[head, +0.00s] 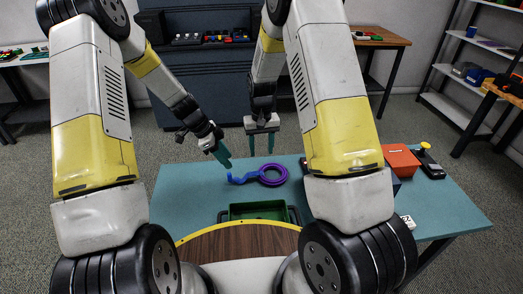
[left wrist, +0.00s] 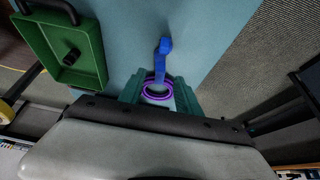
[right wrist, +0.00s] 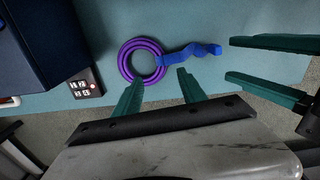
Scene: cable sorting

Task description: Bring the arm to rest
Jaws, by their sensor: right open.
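A purple coiled cable (head: 273,175) with a wavy blue end (head: 240,178) lies on the teal table (head: 190,187). The coil (right wrist: 124,62) and its blue end (right wrist: 190,52) also show in the right wrist view. In the left wrist view, the blue end (left wrist: 161,60) lies ahead and the coil (left wrist: 157,83) shows between the fingers. My left gripper (head: 223,158) is open and empty, above the table's far edge. My right gripper (head: 262,143) is open and empty, fingers pointing down, just beyond the coil. Both are apart from the cable.
A green tray (left wrist: 94,68) with a small dark item (left wrist: 72,56) sits at the table's near edge. The table's left is clear.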

